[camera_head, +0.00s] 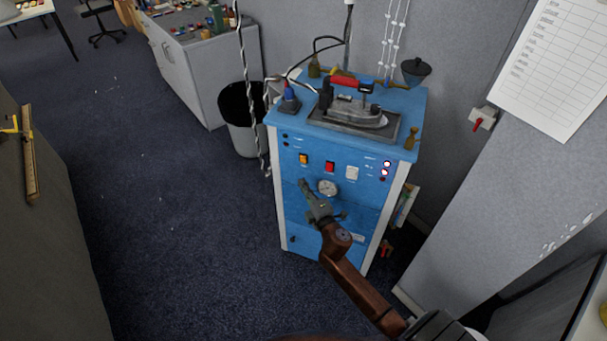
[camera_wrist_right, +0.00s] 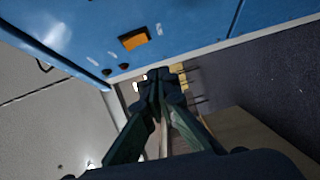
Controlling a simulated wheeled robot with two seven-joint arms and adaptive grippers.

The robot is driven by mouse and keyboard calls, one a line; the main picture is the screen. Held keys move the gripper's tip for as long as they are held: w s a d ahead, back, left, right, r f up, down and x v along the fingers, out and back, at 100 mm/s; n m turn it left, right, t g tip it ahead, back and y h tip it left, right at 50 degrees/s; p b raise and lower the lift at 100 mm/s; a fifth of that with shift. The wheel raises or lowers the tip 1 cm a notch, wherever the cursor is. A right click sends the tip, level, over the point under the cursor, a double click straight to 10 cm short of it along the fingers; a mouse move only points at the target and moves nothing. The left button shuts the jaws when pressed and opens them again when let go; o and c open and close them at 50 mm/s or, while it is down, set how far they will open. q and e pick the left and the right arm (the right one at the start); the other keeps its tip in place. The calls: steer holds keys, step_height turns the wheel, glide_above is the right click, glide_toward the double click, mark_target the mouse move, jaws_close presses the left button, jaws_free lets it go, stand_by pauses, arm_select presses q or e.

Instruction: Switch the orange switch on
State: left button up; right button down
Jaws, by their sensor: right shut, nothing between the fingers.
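The orange switch (camera_head: 304,159) sits at the left of the upper front panel of a blue machine (camera_head: 345,232). In the right wrist view the orange switch (camera_wrist_right: 134,40) shows just beyond the fingertips, up and to the left. My right gripper (camera_head: 303,184) is shut and empty, its tips a little below the orange switch. In the right wrist view its closed fingers (camera_wrist_right: 158,78) point at the blue panel. I cannot tell whether the tips touch the panel. My left gripper is not in view.
A red switch (camera_head: 329,167), a white switch (camera_head: 352,173) and a round gauge (camera_head: 328,188) are near the orange switch. An iron (camera_head: 355,111) rests on top of the machine. A bin (camera_head: 240,119) stands behind left. The carpet (camera_head: 185,210) to the left is clear.

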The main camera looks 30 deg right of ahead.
steer(key=s, duration=0.6)
steer(key=shift+a+f, duration=0.25)
steer(key=shift+a, duration=0.15)
steer(key=s+d+f+m+g, duration=0.1)
steer(key=s+f+m+g, duration=0.3)
steer(key=f, duration=1.1)
steer(key=s+f+m+g, duration=0.15)
steer(key=s+f, duration=0.35)
steer(key=f, duration=1.1)
steer(key=s+a+f+m+g+y, duration=0.25)
steer(key=s+f+g, duration=0.25)
steer(key=s+f, duration=1.2)
steer(key=s+a+f+m+g, duration=0.1)
steer(key=s+f, duration=0.3)
steer(key=s, duration=0.6)
steer(key=s+a+f+m+g, duration=0.1)
steer(key=s+f+m+g, duration=0.2)
steer(key=s, duration=0.8)
steer(key=s+a+f+m+g, duration=0.2)
steer(key=s+f, duration=0.5)
steer(key=s, duration=0.4)
steer(key=shift+s+f+p, duration=0.15)
steer(key=shift+s+p, duration=0.1)
steer(key=shift+p, duration=0.05)
